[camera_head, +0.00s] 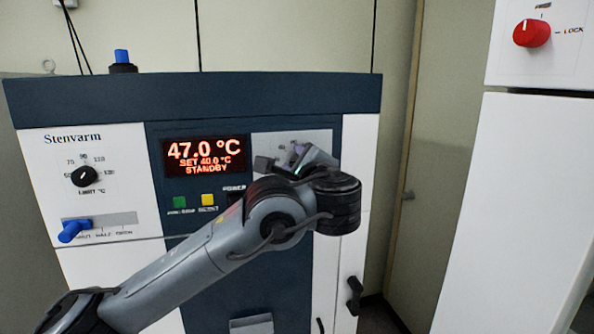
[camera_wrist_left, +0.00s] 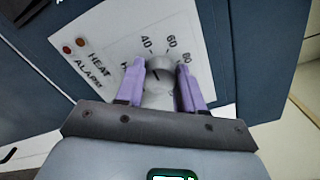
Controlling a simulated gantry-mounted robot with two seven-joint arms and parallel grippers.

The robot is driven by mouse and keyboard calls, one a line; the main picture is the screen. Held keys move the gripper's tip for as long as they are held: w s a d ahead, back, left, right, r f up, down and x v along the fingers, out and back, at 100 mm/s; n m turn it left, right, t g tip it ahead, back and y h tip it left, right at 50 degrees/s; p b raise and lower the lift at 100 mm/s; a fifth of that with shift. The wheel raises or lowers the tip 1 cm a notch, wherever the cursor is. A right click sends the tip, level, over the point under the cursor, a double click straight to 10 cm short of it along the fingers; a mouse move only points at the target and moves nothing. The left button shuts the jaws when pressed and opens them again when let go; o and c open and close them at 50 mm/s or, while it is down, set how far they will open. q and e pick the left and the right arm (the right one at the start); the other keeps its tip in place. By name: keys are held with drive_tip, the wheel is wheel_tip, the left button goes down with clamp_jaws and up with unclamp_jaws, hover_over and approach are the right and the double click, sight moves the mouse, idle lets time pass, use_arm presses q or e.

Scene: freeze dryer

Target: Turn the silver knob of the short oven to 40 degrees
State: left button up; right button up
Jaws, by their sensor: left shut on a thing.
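The short oven (camera_head: 200,95) has a dark blue and white front and stands ahead. Its display (camera_head: 205,157) reads 47.0 °C, SET 40.0 °C, STANDBY. The silver knob (camera_wrist_left: 161,72) is round, with a short dark mark on its face that slants up and left, roughly toward the 40 label. Labels 40, 60 and 80 are printed around it. My left gripper (camera_wrist_left: 160,66) has its two purple fingers on either side of the knob, shut on it. In the head view the left gripper (camera_head: 297,158) is in front of the panel's right part and hides the knob.
A black limit knob (camera_head: 84,176) and a blue lever (camera_head: 75,230) are on the oven's left. Green (camera_head: 180,202) and yellow (camera_head: 208,199) buttons sit below the display. A white cabinet with a red knob (camera_head: 531,33) stands at the right, beyond a gap.

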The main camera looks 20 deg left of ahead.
idle(0.5)
use_arm(q)
drive_tip(key=o, duration=1)
drive_tip(key=shift+o, duration=0.2)
drive_tip(key=shift+s+d, duration=0.1)
drive_tip(key=b+v, duration=0.1)
drive_tip(key=v, duration=0.9)
drive_tip(key=shift+s+d, duration=0.2)
drive_tip(key=shift+s, duration=0.05)
